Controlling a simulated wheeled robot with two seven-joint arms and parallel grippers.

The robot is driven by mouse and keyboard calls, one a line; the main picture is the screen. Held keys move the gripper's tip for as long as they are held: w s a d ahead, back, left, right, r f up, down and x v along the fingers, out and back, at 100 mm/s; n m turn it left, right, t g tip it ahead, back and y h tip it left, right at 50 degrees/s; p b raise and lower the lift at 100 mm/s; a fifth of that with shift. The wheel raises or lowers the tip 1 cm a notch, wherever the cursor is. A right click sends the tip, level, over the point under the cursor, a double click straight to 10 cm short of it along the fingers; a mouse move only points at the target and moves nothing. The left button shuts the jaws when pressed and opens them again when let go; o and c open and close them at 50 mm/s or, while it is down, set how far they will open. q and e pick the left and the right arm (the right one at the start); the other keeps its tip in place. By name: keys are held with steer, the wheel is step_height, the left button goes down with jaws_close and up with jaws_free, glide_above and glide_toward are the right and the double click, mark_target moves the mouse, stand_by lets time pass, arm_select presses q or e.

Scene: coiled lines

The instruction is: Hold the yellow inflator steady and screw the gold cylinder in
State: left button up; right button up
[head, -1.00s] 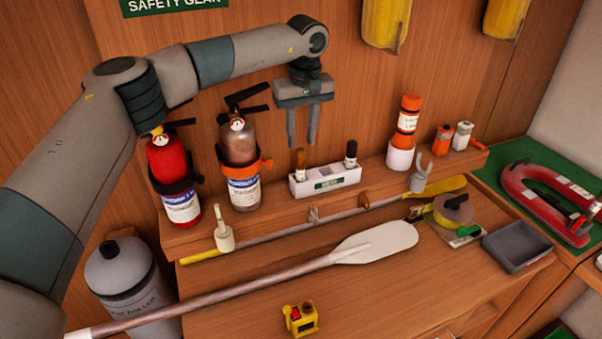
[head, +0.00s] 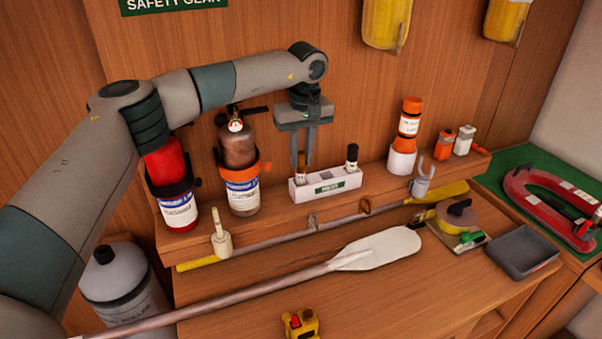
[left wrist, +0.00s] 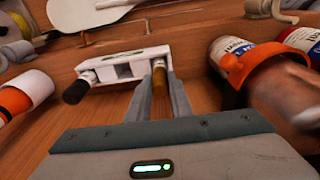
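The yellow inflator (head: 300,325) with a red part sits on the bench at the bottom edge of the head view, partly cut off, with no gripper near it. The gold cylinder (left wrist: 163,82) stands in a slot of the white rack (head: 331,184); its top shows between my left fingers. My left gripper (head: 301,160) points down over the rack's left end, its fingers close on both sides of the cylinder and seemingly shut on it. The fingers hide part of it. A black-topped cylinder (head: 351,157) stands in the other slot. My right gripper is not in view.
Fire extinguishers (head: 240,175) stand left of the rack. An orange flare canister (head: 409,125) stands to its right. A paddle (head: 375,248) lies across the bench behind the inflator. A grey tray (head: 520,253) is at the right. The bench right of the inflator is clear.

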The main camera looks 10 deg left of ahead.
arm_select(q)
jaws_close()
steer(key=shift+r, duration=0.1)
steer(key=shift+r, duration=0.4)
steer(key=shift+r+p, duration=1.1)
steer(key=shift+r, duration=0.65)
